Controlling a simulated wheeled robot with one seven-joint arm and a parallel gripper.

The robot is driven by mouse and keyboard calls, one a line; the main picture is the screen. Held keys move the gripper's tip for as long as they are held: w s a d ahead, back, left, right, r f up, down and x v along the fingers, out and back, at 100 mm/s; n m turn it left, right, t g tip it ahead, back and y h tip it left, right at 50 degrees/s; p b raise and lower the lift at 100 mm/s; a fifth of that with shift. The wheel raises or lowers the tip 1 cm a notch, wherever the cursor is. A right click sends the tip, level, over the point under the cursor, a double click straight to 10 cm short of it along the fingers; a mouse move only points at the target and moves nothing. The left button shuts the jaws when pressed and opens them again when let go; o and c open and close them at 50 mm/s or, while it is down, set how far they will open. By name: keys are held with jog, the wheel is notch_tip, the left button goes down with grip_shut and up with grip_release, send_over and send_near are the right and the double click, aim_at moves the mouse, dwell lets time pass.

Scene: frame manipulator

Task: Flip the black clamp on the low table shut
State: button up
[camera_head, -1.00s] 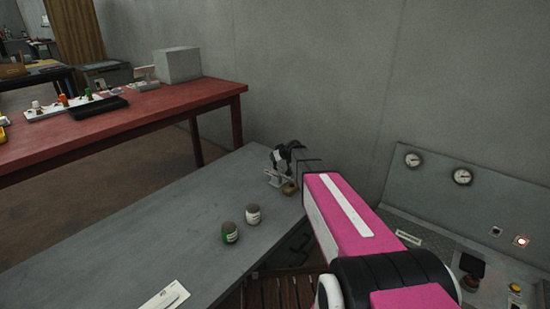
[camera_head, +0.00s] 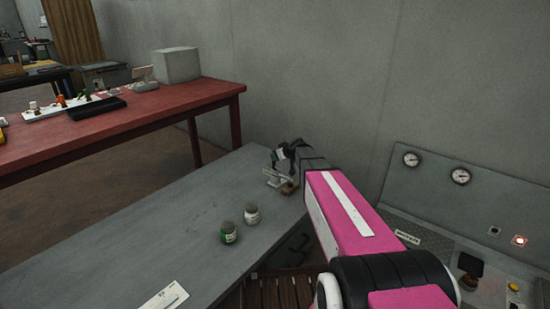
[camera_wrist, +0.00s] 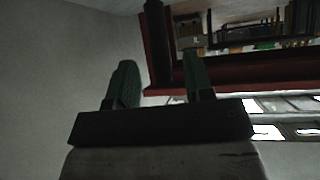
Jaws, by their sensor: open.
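My gripper (camera_wrist: 158,65) shows in the wrist view as two dark green fingers, apart, with nothing seen between them. In the head view the dark end of my arm (camera_head: 308,160) is over the far right corner of the grey low table (camera_head: 150,235). A small fixture, with a pale metal piece (camera_head: 273,180) and a brown block (camera_head: 289,188), stands right below it. Black parts there overlap in the picture, so I cannot tell clamp from gripper or whether they touch. The clamp cannot be made out in the wrist view.
A green-labelled jar (camera_head: 229,233) and a white-labelled jar (camera_head: 251,214) stand on the low table. A paper card (camera_head: 164,298) lies at its front. A red table (camera_head: 150,105) stands behind. A gauge panel (camera_head: 470,205) is at right. The low table's left part is clear.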

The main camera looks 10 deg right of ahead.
jog(key=v, duration=0.6)
jog(key=shift+s+d+r, duration=0.15)
jog(key=shift+s+r, duration=0.1)
jog(key=shift+r, duration=0.05)
